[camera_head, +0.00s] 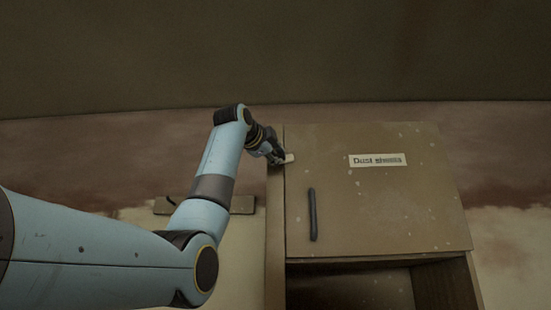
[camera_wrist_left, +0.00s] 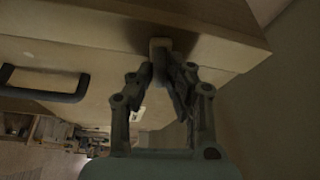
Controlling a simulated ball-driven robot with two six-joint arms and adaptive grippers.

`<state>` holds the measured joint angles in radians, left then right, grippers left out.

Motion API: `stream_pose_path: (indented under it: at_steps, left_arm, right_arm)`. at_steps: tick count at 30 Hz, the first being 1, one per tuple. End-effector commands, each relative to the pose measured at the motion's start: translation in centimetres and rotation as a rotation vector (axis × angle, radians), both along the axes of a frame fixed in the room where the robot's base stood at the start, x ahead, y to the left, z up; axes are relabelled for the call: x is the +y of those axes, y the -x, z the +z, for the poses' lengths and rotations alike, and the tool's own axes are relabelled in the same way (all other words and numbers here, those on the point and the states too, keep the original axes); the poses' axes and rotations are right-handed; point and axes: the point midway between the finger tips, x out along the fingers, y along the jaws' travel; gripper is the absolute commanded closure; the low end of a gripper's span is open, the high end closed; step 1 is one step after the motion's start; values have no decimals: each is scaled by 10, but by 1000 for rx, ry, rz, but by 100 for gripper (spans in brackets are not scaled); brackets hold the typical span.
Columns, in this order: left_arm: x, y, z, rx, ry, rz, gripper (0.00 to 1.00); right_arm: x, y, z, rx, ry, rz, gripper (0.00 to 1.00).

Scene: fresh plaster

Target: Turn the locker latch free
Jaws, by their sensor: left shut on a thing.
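The locker (camera_head: 377,220) is a tan cabinet with a shut door, a dark vertical handle (camera_head: 312,214) and a "Dust sheets" label (camera_head: 377,160). The latch (camera_head: 289,158) is a small pale piece at the door's upper left edge. My left gripper (camera_head: 278,158) reaches it from the left and is shut on it. In the left wrist view the latch (camera_wrist_left: 160,46) shows between the fingertips of the left gripper (camera_wrist_left: 161,62), partly hidden by them. The door handle (camera_wrist_left: 45,84) is at the left there. My right gripper is in neither view.
Below the door is an open dark compartment (camera_head: 350,288). A brown bar (camera_head: 242,205) sits on the wall left of the locker, behind my left arm. The plaster wall (camera_head: 510,240) to the right is clear.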

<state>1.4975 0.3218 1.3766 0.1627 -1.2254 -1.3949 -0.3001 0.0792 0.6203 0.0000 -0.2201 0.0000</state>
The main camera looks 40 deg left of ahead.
Motion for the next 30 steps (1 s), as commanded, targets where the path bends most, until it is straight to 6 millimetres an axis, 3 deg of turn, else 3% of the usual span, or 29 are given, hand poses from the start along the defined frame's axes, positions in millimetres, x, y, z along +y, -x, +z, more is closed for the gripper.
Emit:
stream_pose_path:
  at_steps: [30]
  left_arm:
    - [1,-1,-2,-493,817,1,100]
  right_arm:
    - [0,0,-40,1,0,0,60]
